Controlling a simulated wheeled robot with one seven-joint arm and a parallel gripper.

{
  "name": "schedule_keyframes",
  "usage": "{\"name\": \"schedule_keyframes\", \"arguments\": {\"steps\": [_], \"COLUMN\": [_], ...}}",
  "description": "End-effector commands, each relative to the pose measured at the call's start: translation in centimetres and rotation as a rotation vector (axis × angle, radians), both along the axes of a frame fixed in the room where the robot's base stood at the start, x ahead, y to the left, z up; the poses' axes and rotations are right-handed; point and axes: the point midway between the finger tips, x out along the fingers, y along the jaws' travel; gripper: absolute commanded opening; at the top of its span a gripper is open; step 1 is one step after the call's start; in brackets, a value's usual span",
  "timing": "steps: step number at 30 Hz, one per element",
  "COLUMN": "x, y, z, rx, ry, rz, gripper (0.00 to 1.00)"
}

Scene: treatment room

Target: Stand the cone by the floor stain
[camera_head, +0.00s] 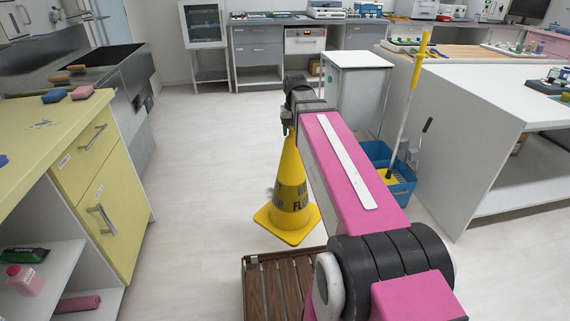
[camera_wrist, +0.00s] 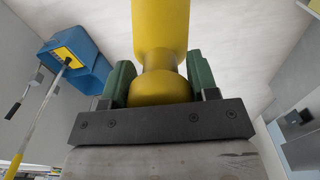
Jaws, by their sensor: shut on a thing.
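The yellow cone (camera_head: 289,193) with dark lettering hangs upright from my gripper in the head view, its square base toward the floor. Whether the base touches the floor is hard to tell. My gripper (camera_head: 289,128) is at the cone's top, partly hidden behind my pink arm. In the wrist view, the green fingers of my gripper (camera_wrist: 147,88) are shut on either side of the rounded yellow tip of the cone (camera_wrist: 160,35). No floor stain can be made out in either view.
A blue mop bucket (camera_head: 400,188) with a yellow-handled mop (camera_head: 412,95) stands right of the cone. A brown slatted crate (camera_head: 262,258) is in front. A yellow cabinet (camera_head: 92,175) is at left, a white cabinet (camera_head: 355,90) behind. Floor (camera_head: 200,150) left of the cone is clear.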

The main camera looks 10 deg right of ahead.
Motion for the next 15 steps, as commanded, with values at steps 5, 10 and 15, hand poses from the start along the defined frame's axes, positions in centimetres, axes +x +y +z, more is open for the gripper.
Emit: {"name": "schedule_keyframes", "arguments": {"steps": [5,10,15], "x": [2.5,4.4,6.1], "y": [-0.2,-0.5,-0.7], "z": [-4.0,-8.4,-13.1], "rx": [-0.002,-0.002,-0.003], "ry": [0.009,0.017,0.025], "rz": [-0.072,-0.152,-0.230], "gripper": [0.31,0.31,0.31]}}
